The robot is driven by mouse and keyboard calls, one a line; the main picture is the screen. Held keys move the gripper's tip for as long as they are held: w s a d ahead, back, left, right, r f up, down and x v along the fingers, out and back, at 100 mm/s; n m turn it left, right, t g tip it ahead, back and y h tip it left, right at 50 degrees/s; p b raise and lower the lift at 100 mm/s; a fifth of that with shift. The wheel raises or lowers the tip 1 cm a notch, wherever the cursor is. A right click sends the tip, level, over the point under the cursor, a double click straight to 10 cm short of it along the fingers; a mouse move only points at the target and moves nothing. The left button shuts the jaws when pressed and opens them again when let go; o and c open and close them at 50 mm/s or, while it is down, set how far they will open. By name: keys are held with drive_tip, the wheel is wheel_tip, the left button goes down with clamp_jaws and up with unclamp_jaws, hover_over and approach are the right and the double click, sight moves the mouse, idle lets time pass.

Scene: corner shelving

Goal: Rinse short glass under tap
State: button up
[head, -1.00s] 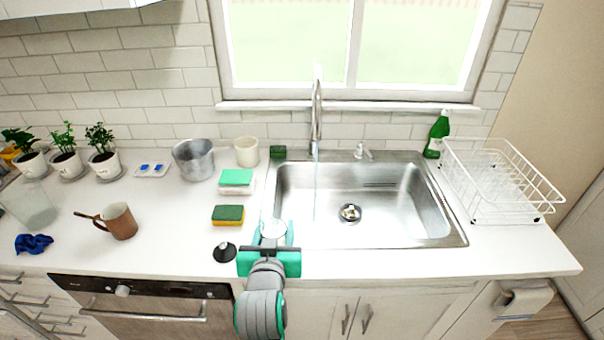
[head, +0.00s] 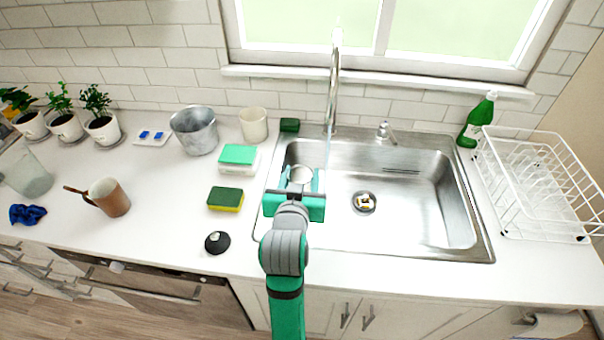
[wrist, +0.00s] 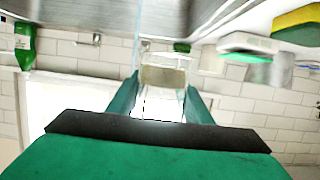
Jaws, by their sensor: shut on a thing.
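My gripper (head: 299,186) is shut on the short glass (head: 300,174), a small clear tumbler, over the left part of the sink (head: 410,238). In the wrist view the glass (wrist: 165,78) sits between the two green fingers. The tap (head: 334,85) stands behind the sink, and a thin stream of water (head: 328,150) falls from it. In the head view the stream comes down just behind and right of the glass. In the wrist view the stream (wrist: 139,55) passes close by the glass's left side; I cannot tell whether it enters the glass.
The sink drain (head: 364,202) holds something small and yellowish. Left of the sink are sponges (head: 226,198), a black round item (head: 217,242), a metal pot (head: 195,130) and a brown mug (head: 110,198). A green bottle (head: 476,122) and a white dish rack (head: 535,185) stand right.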

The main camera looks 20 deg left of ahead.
drive_tip(key=w+d+f, duration=0.2)
drive_tip(key=w, duration=1.1)
drive_tip(key=shift+f, duration=0.25)
idle(0.4)
drive_tip(key=shift+w+d, duration=0.1)
drive_tip(key=shift+d, duration=0.15)
idle(0.4)
drive_tip(key=shift+d, duration=0.45)
drive_tip(key=shift+a, duration=0.25)
drive_tip(key=shift+a, duration=0.4)
drive_tip(key=shift+d, duration=0.25)
drive_tip(key=shift+d, duration=0.4)
